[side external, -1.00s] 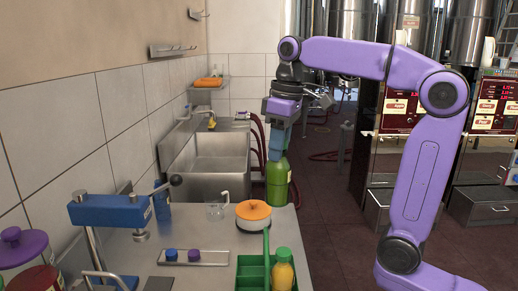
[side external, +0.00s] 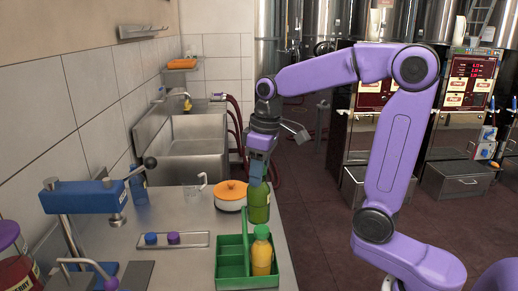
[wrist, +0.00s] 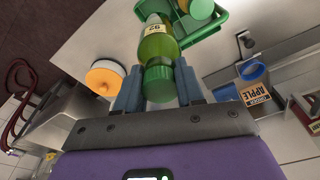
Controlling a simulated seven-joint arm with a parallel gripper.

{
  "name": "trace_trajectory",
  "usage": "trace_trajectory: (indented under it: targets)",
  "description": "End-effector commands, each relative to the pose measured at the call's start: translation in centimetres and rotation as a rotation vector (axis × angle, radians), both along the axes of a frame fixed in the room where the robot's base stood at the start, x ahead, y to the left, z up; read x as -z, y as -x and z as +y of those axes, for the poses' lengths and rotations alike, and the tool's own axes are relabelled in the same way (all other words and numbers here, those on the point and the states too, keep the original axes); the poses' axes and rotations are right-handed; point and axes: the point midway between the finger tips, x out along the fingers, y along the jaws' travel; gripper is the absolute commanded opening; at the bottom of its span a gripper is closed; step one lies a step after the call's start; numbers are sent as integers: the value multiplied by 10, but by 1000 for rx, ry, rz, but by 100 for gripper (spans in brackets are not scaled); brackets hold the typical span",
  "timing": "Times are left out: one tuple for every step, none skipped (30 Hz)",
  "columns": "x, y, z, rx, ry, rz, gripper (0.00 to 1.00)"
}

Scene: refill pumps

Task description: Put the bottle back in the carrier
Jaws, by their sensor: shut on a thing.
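A green bottle (side external: 258,205) is held by my gripper (side external: 258,172) just behind the green carrier, close to the carrier's back right corner. In the wrist view the bottle (wrist: 157,50) has a dark green cap between the blue fingers of my gripper (wrist: 158,88), and a pale label on its side. The green carrier (side external: 232,268) stands on the steel counter with an upright handle. An orange-yellow bottle (side external: 262,257) with a green cap stands in its right side. Part of the carrier (wrist: 205,38) shows in the wrist view beyond the bottle.
A white pot with an orange lid (side external: 231,194) stands left of the held bottle. A tray with blue and purple knobs (side external: 172,240) lies left of the carrier. A blue press (side external: 85,197) stands at the left. The sink (side external: 190,145) is behind.

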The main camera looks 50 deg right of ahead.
Motion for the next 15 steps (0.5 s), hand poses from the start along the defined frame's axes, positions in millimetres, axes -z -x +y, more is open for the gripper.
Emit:
trace_trajectory:
  targets:
    - [10, 1, 0, 0, 1, 4, 0]
    - [14, 1, 0, 0, 0, 3, 0]
    - [19, 0, 0, 0, 0, 2, 0]
    - [23, 0, 0, 0, -1, 1, 0]
    - [26, 0, 0, 0, -1, 1, 0]
    - [29, 0, 0, 0, 0, 0, 0]
    - [32, 0, 0, 0, -1, 0, 0]
    - [33, 0, 0, 0, 0, 0, 0]
    - [35, 0, 0, -1, 0, -1, 0]
    - [37, 0, 0, 0, 0, -1, 0]
    - [38, 0, 0, -1, 0, 0, 0]
    - [40, 0, 0, -1, 0, -1, 0]
    - [42, 0, 0, -1, 0, -1, 0]
    - [43, 0, 0, -1, 0, -1, 0]
    - [46, 0, 0, -1, 0, 0, 0]
